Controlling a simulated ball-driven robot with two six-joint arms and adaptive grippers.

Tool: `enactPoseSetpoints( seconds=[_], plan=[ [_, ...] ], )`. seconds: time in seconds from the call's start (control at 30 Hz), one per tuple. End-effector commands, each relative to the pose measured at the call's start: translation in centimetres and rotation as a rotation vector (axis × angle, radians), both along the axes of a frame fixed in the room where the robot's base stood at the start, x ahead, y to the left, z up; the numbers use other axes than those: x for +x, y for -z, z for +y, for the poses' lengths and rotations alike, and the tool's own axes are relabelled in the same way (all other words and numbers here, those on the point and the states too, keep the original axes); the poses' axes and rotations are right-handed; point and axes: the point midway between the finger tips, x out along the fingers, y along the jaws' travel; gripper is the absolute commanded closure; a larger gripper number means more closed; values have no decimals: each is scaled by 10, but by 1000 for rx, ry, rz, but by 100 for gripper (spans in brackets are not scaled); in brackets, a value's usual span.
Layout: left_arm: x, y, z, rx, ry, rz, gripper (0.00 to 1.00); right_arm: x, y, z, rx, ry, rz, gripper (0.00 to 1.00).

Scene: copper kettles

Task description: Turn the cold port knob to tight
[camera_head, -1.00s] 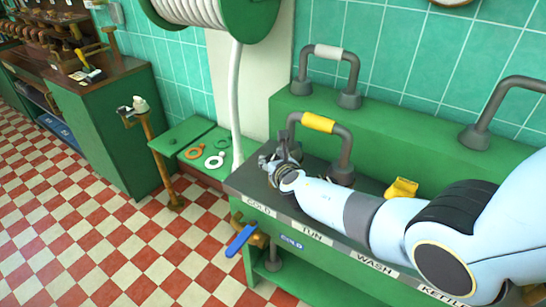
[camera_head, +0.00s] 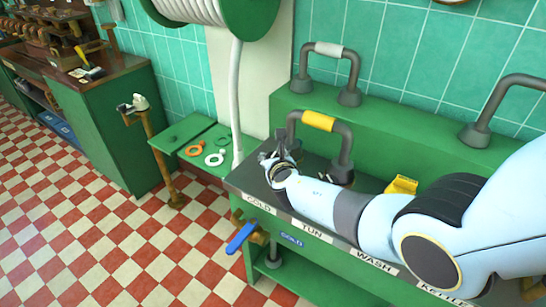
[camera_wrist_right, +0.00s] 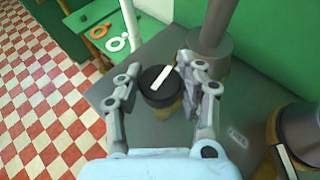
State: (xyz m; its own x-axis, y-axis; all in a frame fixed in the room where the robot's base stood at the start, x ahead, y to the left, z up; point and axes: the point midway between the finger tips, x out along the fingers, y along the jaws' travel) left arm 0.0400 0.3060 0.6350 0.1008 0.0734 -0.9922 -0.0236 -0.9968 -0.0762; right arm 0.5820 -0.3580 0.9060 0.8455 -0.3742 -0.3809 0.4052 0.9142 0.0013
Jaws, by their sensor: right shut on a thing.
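The knob (camera_wrist_right: 158,92) is a round black cap with a white bar on top, above a brass-coloured body. In the right wrist view the white bar slants toward the upper right. My right gripper (camera_wrist_right: 161,75) is shut on this knob, one finger on each side of it. In the head view my right gripper (camera_head: 277,160) is at the left end of the dark bench top, behind the COLD label (camera_head: 259,205), and it hides the knob there. My left gripper is not in view.
A grey pipe with a yellow band (camera_head: 318,121) rises right beside my gripper. A blue lever (camera_head: 241,238) sticks out below the COLD label. A yellow object (camera_head: 401,186) sits farther right. A green side shelf (camera_head: 190,135) holds orange and white rings. The checkered floor at left is open.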

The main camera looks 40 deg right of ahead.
Motion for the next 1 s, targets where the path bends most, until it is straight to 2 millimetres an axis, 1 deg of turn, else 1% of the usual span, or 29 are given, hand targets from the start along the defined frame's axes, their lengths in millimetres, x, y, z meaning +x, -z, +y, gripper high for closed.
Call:
enactPoseSetpoints(
  seconds=[0.03, 0.93, 0.97, 1.0],
  plan=[
    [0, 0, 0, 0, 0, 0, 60, 5, -7, -2, -3, 1, -13, 95],
    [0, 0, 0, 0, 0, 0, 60, 6, -7, -2, -3, 1, -14, 95],
    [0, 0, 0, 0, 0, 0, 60, 6, -7, -2, -3, 1, -14, 59],
    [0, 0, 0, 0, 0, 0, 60, 5, -7, -2, -3, 1, -14, 54]
  ],
)
